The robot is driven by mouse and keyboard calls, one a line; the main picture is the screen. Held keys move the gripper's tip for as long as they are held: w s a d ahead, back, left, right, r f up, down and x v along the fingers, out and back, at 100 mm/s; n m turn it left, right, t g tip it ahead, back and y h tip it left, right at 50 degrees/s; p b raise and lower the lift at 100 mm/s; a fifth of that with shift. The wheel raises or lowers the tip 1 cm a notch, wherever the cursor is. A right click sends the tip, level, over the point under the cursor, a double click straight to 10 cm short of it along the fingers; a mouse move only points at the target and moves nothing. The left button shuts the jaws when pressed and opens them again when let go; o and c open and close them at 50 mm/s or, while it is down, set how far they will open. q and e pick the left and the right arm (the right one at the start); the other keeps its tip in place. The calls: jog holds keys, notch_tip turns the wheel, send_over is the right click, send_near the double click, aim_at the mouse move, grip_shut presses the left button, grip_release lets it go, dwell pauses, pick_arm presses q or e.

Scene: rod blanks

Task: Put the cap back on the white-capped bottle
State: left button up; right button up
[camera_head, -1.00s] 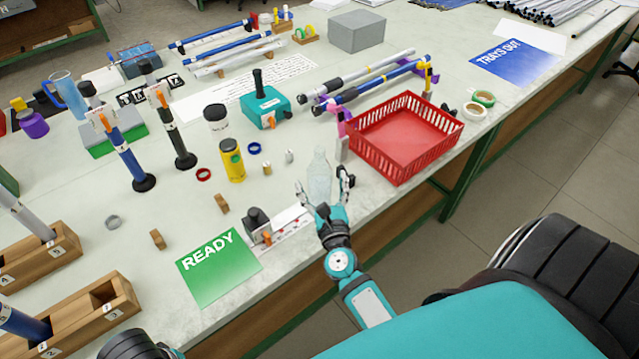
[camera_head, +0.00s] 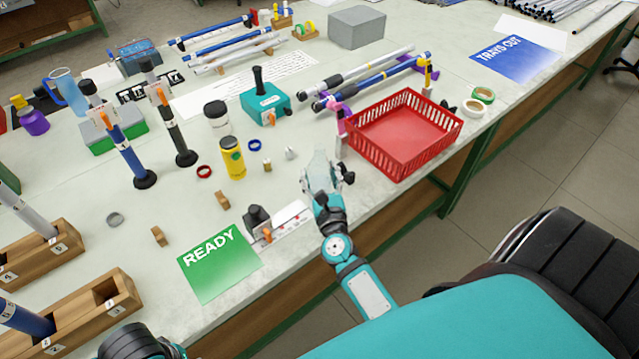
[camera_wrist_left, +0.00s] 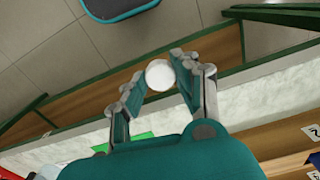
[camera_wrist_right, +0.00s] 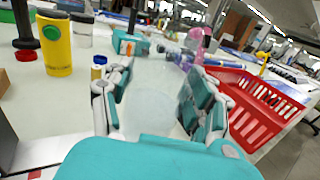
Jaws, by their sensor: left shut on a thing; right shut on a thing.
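A clear, uncapped-looking bottle (camera_head: 320,162) stands on the table left of the red basket. My right gripper (camera_head: 326,180) is shut around it; in the right wrist view the see-through bottle (camera_wrist_right: 150,108) shows faintly between the fingers. The round white cap (camera_wrist_left: 160,75) is in the left wrist view, pinched between the fingertips of my left gripper (camera_wrist_left: 157,82). The left gripper is held beyond the table's front edge. In the head view only part of my left arm shows at the bottom, and the cap is hidden.
The red basket (camera_head: 392,158) stands close right of the bottle. A yellow jar (camera_head: 232,160), a blue ring (camera_head: 254,145) and small blocks lie to its left. A black-knobbed fixture (camera_head: 257,224) and the green READY mat (camera_head: 217,263) are at the front edge.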

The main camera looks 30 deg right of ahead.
aim_at(319, 146)
jog(key=c, duration=0.3)
